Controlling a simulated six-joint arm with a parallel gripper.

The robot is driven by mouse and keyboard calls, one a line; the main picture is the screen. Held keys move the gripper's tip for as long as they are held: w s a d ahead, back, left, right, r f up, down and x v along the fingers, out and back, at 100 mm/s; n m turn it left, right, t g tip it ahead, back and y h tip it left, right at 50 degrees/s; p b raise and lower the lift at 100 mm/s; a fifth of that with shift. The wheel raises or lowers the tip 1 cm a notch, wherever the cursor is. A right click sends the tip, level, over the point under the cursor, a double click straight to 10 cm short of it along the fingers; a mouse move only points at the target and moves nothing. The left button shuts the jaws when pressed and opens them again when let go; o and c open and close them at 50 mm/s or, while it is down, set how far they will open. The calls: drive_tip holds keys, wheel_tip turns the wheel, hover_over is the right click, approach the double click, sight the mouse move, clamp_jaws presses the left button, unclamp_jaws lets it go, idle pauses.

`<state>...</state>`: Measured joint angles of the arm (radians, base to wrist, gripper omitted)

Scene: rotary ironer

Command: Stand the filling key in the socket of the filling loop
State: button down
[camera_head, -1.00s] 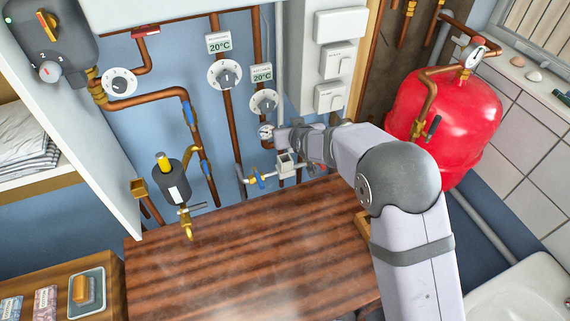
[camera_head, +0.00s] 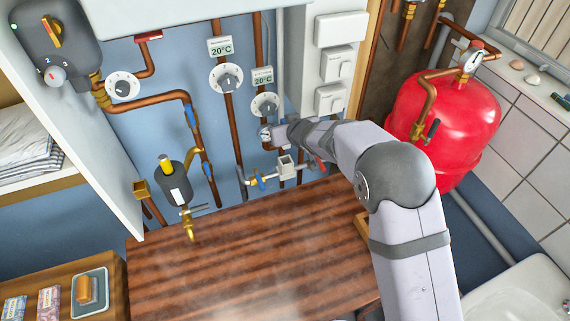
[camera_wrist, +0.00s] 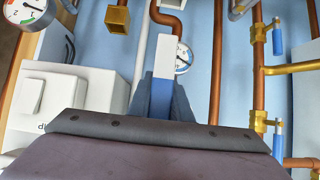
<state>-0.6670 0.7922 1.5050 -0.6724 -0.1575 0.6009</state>
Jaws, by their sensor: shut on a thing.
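My gripper (camera_wrist: 160,98) is shut on a small block with a white upper part and a blue lower part, which looks like the filling key (camera_wrist: 161,52). Its dark blue fingers lie on both sides of it. In the head view the gripper end (camera_head: 279,132) is near the wall, and the key cannot be made out clearly there. The filling loop (camera_head: 262,181) runs low along the wall, with a blue valve handle and a pale square block, apparently the socket (camera_head: 286,167). The gripper is above this block and apart from it.
A round gauge (camera_wrist: 183,58) and copper pipes are close behind the key. White switch boxes (camera_head: 330,99) are above right of the gripper. A red lever (camera_head: 320,164) sits under my arm. The red vessel (camera_head: 455,110) stands right. The wooden worktop (camera_head: 250,250) is clear.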

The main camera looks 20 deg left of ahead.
wheel_tip(320, 180, down, 10)
drive_tip(key=shift+b, duration=0.3)
idle(0.5)
drive_tip(key=c, duration=1.6)
unclamp_jaws()
drive_tip(key=shift+b+v, duration=1.55)
drive_tip(key=shift+v, duration=4.5)
